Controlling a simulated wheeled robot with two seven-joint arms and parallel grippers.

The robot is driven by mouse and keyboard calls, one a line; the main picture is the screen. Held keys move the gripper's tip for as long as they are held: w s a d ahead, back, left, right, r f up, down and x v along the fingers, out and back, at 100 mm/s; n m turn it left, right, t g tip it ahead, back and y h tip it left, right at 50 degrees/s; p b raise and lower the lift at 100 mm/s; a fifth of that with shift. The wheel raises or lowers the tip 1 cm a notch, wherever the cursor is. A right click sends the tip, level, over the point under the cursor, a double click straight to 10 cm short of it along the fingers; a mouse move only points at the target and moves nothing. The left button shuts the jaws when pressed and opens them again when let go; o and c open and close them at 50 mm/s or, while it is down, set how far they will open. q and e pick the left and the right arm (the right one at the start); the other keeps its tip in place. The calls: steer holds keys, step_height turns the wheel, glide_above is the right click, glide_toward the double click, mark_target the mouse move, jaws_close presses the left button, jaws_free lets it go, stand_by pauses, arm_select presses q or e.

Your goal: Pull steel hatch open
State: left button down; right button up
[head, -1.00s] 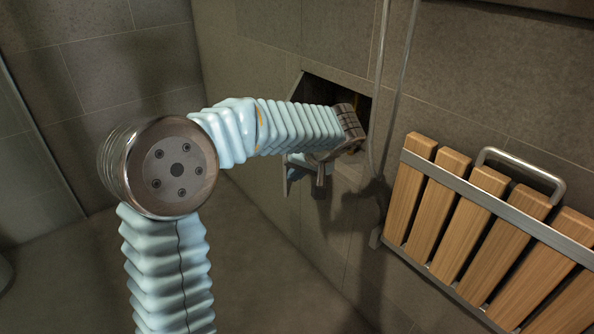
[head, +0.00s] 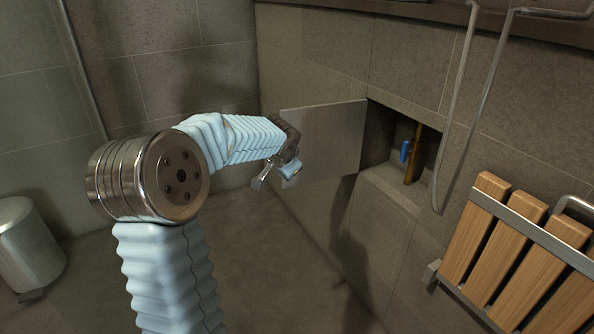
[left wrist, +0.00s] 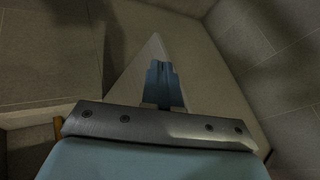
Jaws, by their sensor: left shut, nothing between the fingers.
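The steel hatch (head: 328,138) is a flat grey panel standing swung out from the tiled wall, at the left side of a recess (head: 395,165). The recess is uncovered, and a brown upright pipe with a blue handle (head: 405,151) shows inside. My left gripper (head: 275,178) is shut and empty at the hatch's outer left edge in the head view. I cannot tell whether it touches the panel. In the left wrist view, its blue fingers (left wrist: 163,84) are together. My right gripper is not in view.
A wooden slatted seat (head: 520,235) is on the wall at the right. A shower hose (head: 458,110) hangs between it and the recess. A metal bin (head: 27,245) stands at the left. The floor below my gripper is clear.

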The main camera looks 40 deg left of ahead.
arm_select(q)
steer(key=shift+w+a+p, duration=0.35)
steer(key=shift+w+a, duration=0.15)
steer(key=shift+a, duration=0.4)
steer(key=shift+w+a+p, duration=0.35)
steer(key=shift+w+a, duration=0.1)
steer(key=shift+a, duration=0.4)
